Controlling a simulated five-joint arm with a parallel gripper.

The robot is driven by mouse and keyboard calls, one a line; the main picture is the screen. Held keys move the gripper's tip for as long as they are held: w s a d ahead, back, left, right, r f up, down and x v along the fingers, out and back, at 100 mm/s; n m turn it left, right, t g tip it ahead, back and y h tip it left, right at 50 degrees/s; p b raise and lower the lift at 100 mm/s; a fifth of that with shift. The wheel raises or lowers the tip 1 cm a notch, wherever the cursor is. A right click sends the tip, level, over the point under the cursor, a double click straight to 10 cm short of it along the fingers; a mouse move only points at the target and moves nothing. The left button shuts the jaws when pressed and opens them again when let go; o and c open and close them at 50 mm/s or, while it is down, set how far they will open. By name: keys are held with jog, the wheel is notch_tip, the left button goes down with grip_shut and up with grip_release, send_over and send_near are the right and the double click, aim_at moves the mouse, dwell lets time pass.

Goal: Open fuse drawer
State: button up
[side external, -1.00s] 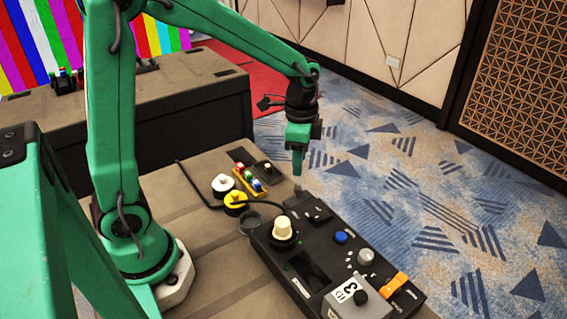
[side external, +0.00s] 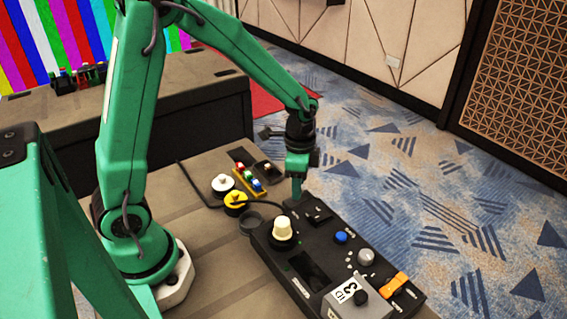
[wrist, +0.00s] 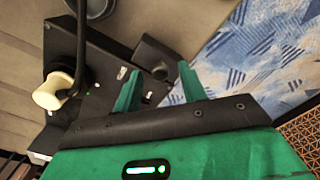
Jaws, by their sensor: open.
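The black control panel (side external: 315,262) lies on the table, and its far end also shows in the wrist view (wrist: 92,70). A small dark block (wrist: 157,58) sits at that end; it may be the fuse drawer, but I cannot tell for sure or see how far out it is. My gripper (side external: 297,195) points down at the panel's far end. In the wrist view my gripper (wrist: 160,86) is open, with its green fingers apart and the block just beyond and between their tips. Nothing is clearly held.
The panel carries a cream knob (side external: 282,229), a blue button (side external: 341,237), an orange switch (side external: 395,285) and a grey block (side external: 358,302). White (side external: 222,184) and yellow (side external: 236,203) round pieces stand left of it. A black cable (side external: 195,182) crosses the table.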

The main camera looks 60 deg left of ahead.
jog(key=shift+f, duration=0.25)
grip_shut()
jog(key=shift+a, duration=0.15)
jog(key=a, duration=0.7)
grip_release()
